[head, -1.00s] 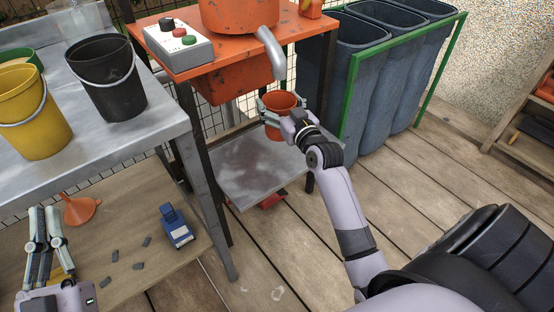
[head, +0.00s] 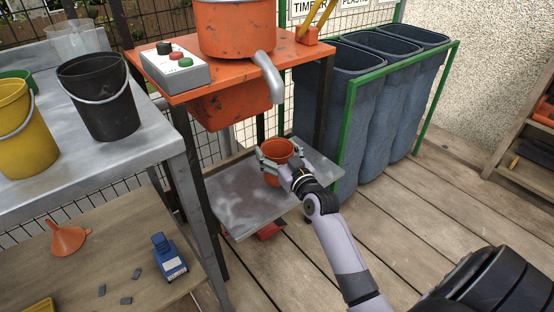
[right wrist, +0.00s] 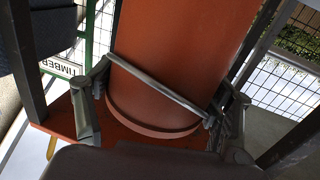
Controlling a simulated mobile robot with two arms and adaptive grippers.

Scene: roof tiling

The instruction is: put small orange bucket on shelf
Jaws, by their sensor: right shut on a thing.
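The small orange bucket (head: 279,147) is upright at the metal shelf (head: 240,203) under the orange machine. My right gripper (head: 278,156) is shut around the bucket, with a finger on each side. The bucket's base lies over the right back part of the shelf; I cannot tell whether it touches the surface. In the right wrist view the bucket (right wrist: 170,65) fills the space between the fingers, with its metal handle across its side. My left gripper is out of the head view.
The orange machine (head: 235,30) with its spout and a button box (head: 176,66) stands above the shelf. Blue-grey bins (head: 355,110) stand right of it. A metal table (head: 80,165) at left holds a black bucket (head: 98,97) and a yellow bucket (head: 22,130). The shelf's front left is bare.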

